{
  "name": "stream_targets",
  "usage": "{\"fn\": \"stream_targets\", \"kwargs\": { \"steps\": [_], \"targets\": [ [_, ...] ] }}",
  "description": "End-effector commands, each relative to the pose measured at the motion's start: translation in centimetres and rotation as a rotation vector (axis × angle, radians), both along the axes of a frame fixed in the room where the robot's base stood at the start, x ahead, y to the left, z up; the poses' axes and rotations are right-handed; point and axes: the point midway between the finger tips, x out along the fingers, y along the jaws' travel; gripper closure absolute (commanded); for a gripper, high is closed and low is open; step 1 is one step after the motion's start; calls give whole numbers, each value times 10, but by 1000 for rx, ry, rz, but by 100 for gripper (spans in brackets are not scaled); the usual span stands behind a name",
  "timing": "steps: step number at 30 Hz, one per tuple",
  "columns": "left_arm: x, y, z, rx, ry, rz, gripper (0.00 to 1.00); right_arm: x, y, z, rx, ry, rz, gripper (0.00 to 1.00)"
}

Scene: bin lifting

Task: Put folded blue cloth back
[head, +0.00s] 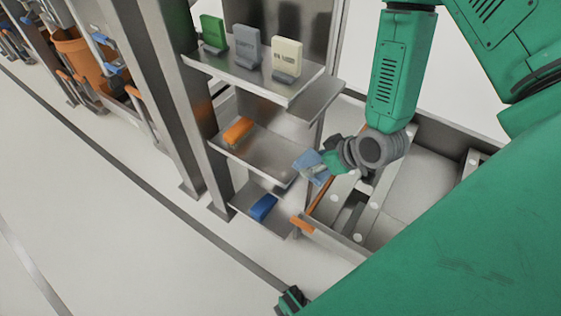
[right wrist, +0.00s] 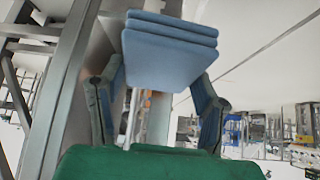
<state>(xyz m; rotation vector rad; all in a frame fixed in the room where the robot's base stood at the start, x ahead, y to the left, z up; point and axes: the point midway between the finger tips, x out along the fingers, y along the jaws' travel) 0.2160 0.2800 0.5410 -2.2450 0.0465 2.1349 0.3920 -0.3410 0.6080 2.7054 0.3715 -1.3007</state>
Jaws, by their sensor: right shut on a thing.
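The folded light blue cloth (head: 308,162) is held in my right gripper (head: 322,168), just off the right end of the middle shelf (head: 268,165). In the right wrist view the cloth (right wrist: 168,50) is a neat stack of layers between the two fingers of my right gripper (right wrist: 158,85), which is shut on it. In the head view, I cannot tell whether the cloth touches the shelf edge.
The top shelf (head: 232,70) carries a green, a grey and a cream upright item. An orange item (head: 237,130) lies on the middle shelf's left part and a darker blue item (head: 263,207) on the lower shelf. A metal-framed cart (head: 335,240) stands right of the shelves.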

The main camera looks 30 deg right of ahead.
Motion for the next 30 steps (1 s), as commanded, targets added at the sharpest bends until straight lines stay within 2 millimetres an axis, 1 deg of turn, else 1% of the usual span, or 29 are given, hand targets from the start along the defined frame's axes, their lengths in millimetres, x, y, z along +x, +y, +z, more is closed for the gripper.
{"fn": "stream_targets", "kwargs": {
  "steps": [1, 4, 7, 8, 10, 11, 14, 24, 27, 30],
  "targets": [
    [0, 0, 0, 0, 0, 0, 61, -10, -15, -14, -14, 44, 28, 66],
    [0, 0, 0, 0, 0, 0, 61, -28, -36, -32, -31, 105, 81, 66],
    [0, 0, 0, 0, 0, 0, 61, -39, -46, -42, -40, 134, 110, 66],
    [0, 0, -1, 0, 0, 0, 61, -39, -47, -43, -42, 139, 115, 66],
    [0, 0, -3, 0, 0, 0, 61, -33, -45, -45, -45, 140, 124, 66],
    [0, 0, -4, 0, 0, 0, 61, -28, -43, -46, -45, 141, 126, 66],
    [0, 0, -9, 0, 0, 0, 61, -6, -33, -46, -46, 137, 128, 66],
    [0, 0, -29, 0, 1, 0, 61, 79, 4, -45, -48, 137, 125, 66],
    [0, 0, -34, 0, 1, 0, 61, 100, 12, -46, -45, 139, 125, 66],
    [0, 0, -38, 0, 1, 0, 61, 114, 17, -46, -44, 140, 122, 66]
  ]
}}
